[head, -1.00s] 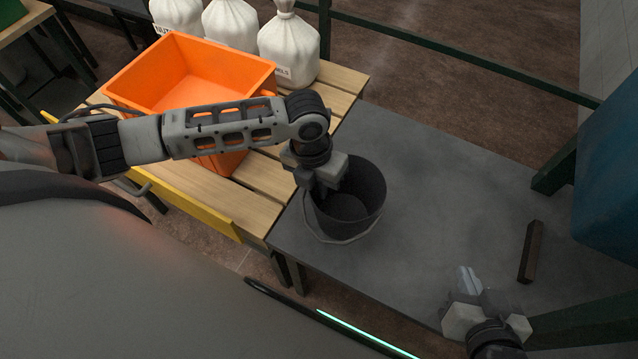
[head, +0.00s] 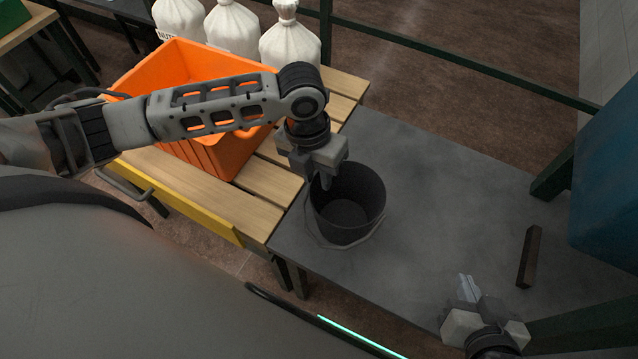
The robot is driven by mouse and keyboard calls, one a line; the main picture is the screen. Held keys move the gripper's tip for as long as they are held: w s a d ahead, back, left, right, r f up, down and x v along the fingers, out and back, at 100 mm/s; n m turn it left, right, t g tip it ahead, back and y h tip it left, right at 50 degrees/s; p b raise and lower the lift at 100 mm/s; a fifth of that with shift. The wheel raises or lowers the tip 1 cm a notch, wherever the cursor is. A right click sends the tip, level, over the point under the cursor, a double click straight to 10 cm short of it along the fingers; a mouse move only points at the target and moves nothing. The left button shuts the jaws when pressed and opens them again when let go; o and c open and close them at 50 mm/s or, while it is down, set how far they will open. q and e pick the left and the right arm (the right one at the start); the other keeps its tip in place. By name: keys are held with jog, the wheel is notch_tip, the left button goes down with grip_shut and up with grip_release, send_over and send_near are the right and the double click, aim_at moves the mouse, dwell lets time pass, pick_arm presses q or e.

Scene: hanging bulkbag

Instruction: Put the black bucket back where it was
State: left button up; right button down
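The black bucket (head: 348,215) stands upright and open on the grey tabletop (head: 450,190), close to the wooden slatted table. It looks empty. A thin pale ring, perhaps its handle, shows around its lower part. My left gripper (head: 325,180) points down at the bucket's upper left rim. Its fingertips overlap the rim in the picture, and I cannot tell whether they grip it or are apart from it. My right gripper (head: 467,287) is over the front edge of the grey tabletop, away from the bucket, and appears to hold nothing. Its finger gap is not clear.
An orange crate (head: 240,158) sits on the wooden table (head: 200,192), behind my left forearm. Several white sacks (head: 290,42) stand behind it. A dark bar (head: 529,256) lies at the right. A blue object (head: 610,190) stands at the right edge. The tabletop right of the bucket is clear.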

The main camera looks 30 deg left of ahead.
pick_arm(q)
notch_tip(320, 180, up, 6)
jog(key=shift+a, duration=0.35)
dwell(0.4)
